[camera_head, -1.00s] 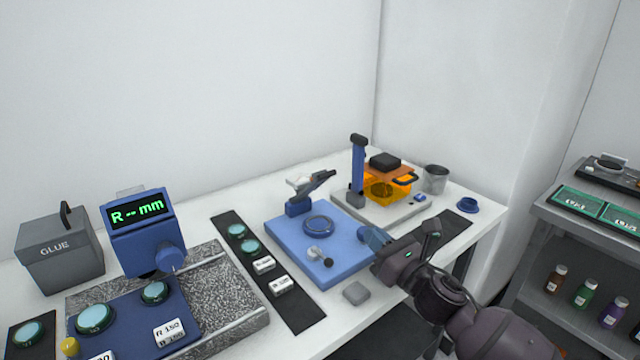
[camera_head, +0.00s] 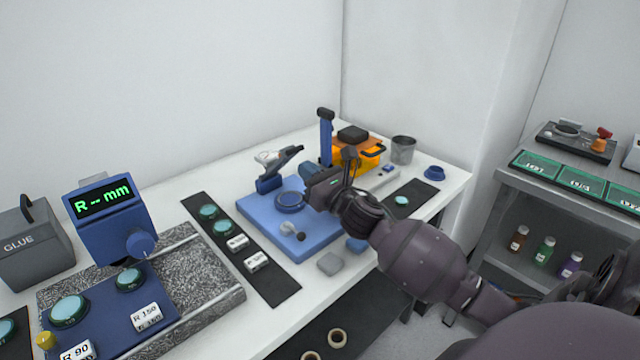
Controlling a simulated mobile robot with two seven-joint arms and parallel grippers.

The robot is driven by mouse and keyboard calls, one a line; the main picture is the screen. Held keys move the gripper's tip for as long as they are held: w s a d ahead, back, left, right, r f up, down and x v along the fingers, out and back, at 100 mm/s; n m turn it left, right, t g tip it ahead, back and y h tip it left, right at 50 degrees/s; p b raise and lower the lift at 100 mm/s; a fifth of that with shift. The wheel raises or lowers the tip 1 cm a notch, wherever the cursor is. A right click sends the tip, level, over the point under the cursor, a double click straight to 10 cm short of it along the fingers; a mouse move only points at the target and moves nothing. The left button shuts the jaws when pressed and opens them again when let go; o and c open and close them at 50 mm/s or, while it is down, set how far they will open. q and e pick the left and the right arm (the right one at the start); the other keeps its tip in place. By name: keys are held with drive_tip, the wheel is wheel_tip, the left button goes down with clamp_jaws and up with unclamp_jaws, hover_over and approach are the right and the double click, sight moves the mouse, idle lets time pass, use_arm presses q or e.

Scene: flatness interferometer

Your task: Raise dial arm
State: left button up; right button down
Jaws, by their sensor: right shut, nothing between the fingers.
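A blue base plate (camera_head: 262,219) lies on the bench with a dark blue ring (camera_head: 290,202) and a small silver knob (camera_head: 291,230) on it. At its back left corner stands a blue post carrying a tilted grey and black arm (camera_head: 280,160), which looks like the dial arm; its black end points up and right. My right gripper (camera_head: 309,172) is shut and empty over the right part of the plate, right of the arm and apart from it in the picture. It hides part of the plate. My left gripper is out of view.
Behind my right gripper stand a blue column (camera_head: 326,138) and an orange box (camera_head: 363,151). A metal cup (camera_head: 402,150) is at the back right. A blue display unit (camera_head: 109,217) reads "R -- mm". A grey block (camera_head: 330,264) lies near the bench's front edge.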

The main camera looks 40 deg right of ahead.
drive_tip(key=shift+w+r, duration=0.35)
drive_tip(key=shift+r, duration=0.5)
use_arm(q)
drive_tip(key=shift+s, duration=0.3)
use_arm(e)
drive_tip(key=shift+w+r, duration=0.1)
drive_tip(key=shift+w, duration=0.05)
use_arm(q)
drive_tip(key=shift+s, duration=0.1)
